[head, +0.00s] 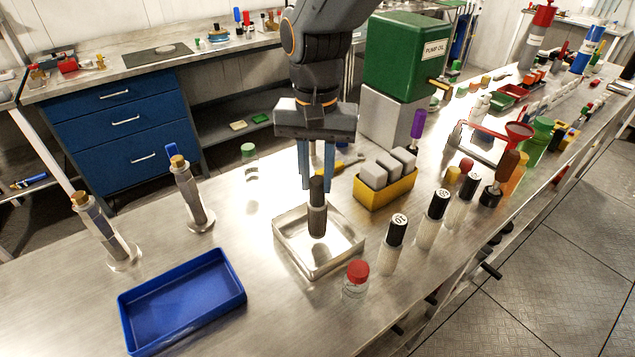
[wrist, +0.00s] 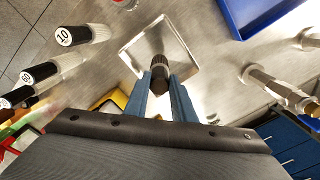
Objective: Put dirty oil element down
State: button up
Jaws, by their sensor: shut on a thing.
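My gripper (head: 317,178) is shut on the dirty oil element (head: 317,217), a dark upright cylinder with a black top and a brownish lower body. The element is over the shallow square metal tray (head: 290,257); whether its lower end touches the tray floor I cannot tell. In the wrist view the blue fingers of my gripper (wrist: 160,85) are on both sides of the element (wrist: 159,66), with the tray (wrist: 135,44) around and behind it. Nothing else shows in the tray.
A blue tray (head: 183,300) lies to the left. A red-capped jar (head: 356,281) and black-capped bottles (head: 391,246) stand close on the right. A yellow box with grey blocks (head: 386,190) is just behind. Two metal cylinders with corks (head: 190,195) stand at left.

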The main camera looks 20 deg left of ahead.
jog(key=shift+f, duration=1)
jog(key=o, duration=1)
jog(key=shift+f, duration=0.1)
notch_tip(320, 180, up, 12)
jog(key=b, duration=0.2)
jog(key=shift+b, duration=0.35)
